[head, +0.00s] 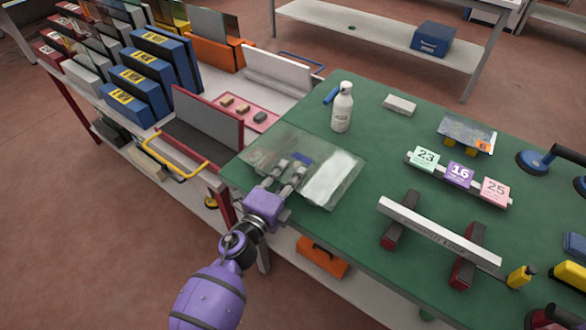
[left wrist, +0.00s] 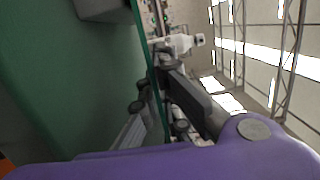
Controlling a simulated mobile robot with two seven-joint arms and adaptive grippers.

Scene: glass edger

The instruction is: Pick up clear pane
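The clear pane (head: 262,150) is a see-through sheet with a bright white patch on its right part, over the near left corner of the green table. In the left wrist view the pane (left wrist: 150,75) shows nearly edge-on as a thin green strip. My purple left gripper (head: 287,172) is at its near edge, with the pane between its fingers. The left wrist view shows the fingers (left wrist: 158,90) close against both faces, so it looks shut on the pane. Whether the pane touches the table is hard to tell. My right gripper is not in view.
On the green table (head: 390,170) stand a white bottle (head: 342,108), number cards (head: 459,174) and a long bar (head: 438,232) on dark supports. Suction cups and yellow items lie at the right. A rack with blue boxes (head: 140,95) and a red-edged panel (head: 208,118) stands left.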

